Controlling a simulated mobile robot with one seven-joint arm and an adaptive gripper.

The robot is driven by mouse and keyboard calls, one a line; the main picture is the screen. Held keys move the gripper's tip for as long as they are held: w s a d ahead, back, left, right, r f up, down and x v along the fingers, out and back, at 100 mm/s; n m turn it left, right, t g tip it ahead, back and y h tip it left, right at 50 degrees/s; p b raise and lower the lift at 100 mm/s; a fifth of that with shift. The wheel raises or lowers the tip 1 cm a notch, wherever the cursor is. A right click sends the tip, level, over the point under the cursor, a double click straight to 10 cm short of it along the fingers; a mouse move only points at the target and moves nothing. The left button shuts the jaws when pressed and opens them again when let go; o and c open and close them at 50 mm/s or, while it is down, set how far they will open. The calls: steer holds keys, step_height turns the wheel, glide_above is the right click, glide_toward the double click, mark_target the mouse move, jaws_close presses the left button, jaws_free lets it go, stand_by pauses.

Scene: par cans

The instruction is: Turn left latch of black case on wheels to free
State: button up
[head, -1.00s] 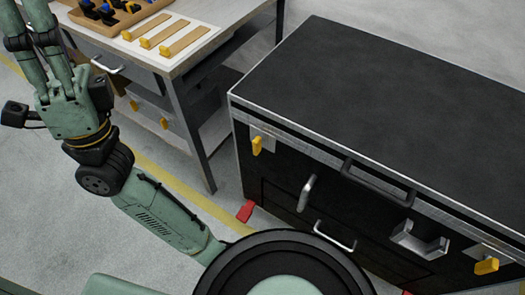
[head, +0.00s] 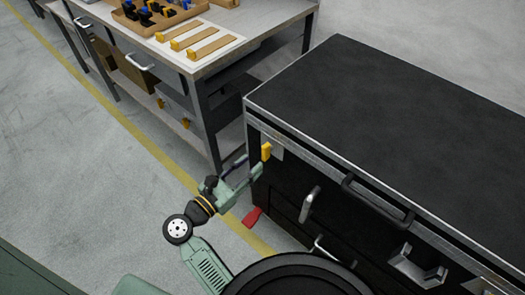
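The black case (head: 385,105) on the right has a flat dark top with metal edging. Its left latch is a small yellow handle (head: 266,151) on a pale plate near the front's left corner, pointing roughly upright. My gripper (head: 251,165) is just left of and slightly below this latch. Its two fingers are spread with a gap between them, and nothing shows in the gap. The fingertips are close to the latch, but I cannot tell whether they touch it.
A workbench (head: 205,65) with a parts tray and wooden strips stands behind, left of the case. A black handle (head: 376,203) and metal handles stick out from the case front. A red foot pedal (head: 252,217) sits low at the case's left corner. The floor at left is clear.

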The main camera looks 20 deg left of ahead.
mark_target(263, 154)
steer(key=p+x, duration=0.1)
steer(key=x, duration=0.5)
steer(key=shift+c, duration=0.3)
jaws_close()
